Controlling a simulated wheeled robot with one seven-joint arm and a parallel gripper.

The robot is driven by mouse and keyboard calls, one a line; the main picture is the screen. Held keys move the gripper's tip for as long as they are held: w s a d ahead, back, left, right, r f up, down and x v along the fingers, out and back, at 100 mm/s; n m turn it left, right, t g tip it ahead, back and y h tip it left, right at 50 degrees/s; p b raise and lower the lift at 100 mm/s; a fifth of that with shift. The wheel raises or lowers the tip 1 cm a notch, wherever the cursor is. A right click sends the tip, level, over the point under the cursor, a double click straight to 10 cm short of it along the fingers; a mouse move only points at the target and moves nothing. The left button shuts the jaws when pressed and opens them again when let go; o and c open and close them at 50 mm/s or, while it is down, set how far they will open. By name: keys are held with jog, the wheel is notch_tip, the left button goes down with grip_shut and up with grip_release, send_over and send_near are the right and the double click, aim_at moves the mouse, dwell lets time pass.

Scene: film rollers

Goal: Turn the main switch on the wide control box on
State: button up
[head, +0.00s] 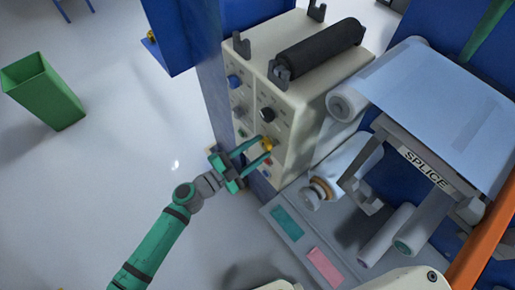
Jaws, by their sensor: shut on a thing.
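The control box (298,124) is a cream cabinet with several knobs and buttons on its front panel. The panel labels are too small to read.
A black roller (318,50) lies across the box's top. The splice table (445,100), with white rollers and a "SPLICE" label (426,168), stands close on the right. A blue post (205,85) is behind left. A green bin (43,90) stands on open floor at left.

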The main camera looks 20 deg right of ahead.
jog(key=m, duration=0.5)
jog(key=shift+m, duration=0.3)
dwell(0.4)
jog(key=o, duration=1)
jog(key=shift+a, duration=0.1)
jog(key=shift+o, duration=0.2)
jog(key=v, duration=1)
jog(key=shift+a, duration=0.4)
jog(key=shift+s, duration=0.1)
